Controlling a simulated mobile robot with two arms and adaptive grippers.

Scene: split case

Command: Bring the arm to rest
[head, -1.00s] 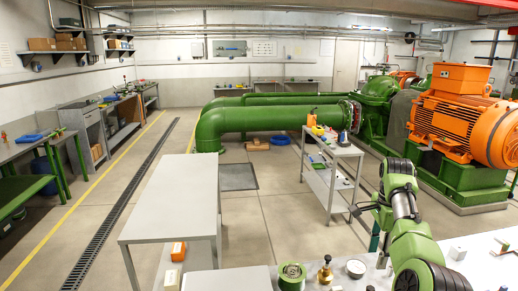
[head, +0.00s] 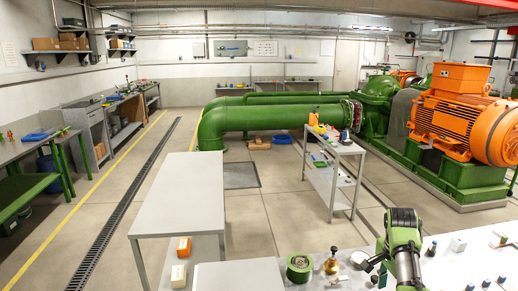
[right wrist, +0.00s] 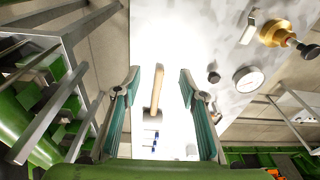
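My right arm (head: 404,240) comes in at the lower right of the head view, over the light worktop. Its gripper (head: 374,270) hangs at the worktop's left part, just right of the round white gauge. In the right wrist view the gripper (right wrist: 160,105) is open, its two teal-padded fingers wide apart. Nothing is held between them. A tan, rod-like piece (right wrist: 156,90) shows beyond the fingers, apart from them. My left arm and gripper are not in view.
The worktop (head: 340,284) carries a green round part (head: 299,266), a brass fitting (head: 331,262), the white gauge (head: 360,259) and several small pieces at right. A grey table (head: 180,195) stands at left, a grey cart (head: 335,150) behind. Floor between them is clear.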

